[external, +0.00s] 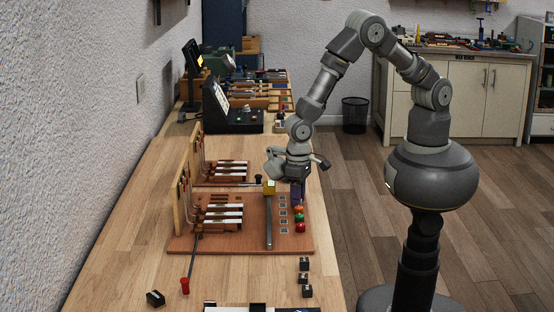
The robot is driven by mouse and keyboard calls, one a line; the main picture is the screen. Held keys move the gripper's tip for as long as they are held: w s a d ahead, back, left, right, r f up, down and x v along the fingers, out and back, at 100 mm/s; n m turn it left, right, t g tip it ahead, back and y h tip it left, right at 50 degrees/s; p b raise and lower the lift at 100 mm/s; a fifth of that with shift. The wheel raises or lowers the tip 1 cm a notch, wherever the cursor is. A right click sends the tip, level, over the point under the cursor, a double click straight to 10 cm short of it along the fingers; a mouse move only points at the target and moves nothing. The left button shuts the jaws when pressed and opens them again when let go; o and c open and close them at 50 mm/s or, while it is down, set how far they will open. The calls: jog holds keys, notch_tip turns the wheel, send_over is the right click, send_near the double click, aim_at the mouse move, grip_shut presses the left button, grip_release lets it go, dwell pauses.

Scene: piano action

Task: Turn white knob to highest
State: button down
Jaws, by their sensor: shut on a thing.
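My gripper (297,190) points down at the right edge of the reddish wooden board (245,240). Its fingers are shut at the far end of a row of round knobs. The white knob does not show; the fingers hide that place, and they appear closed around it. Small grey square plates (284,222) run along the left of the knobs.
A yellow block (269,187) tops a grey bar on the board, close left of my gripper. Piano action parts (220,215) stand further left.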

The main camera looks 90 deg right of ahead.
jog(key=c, duration=1.2)
grip_release()
jog(key=shift+o, duration=0.2)
notch_tip(320, 180, up, 8)
jog(key=shift+f+p, duration=0.1)
jog(key=shift+p, duration=0.95)
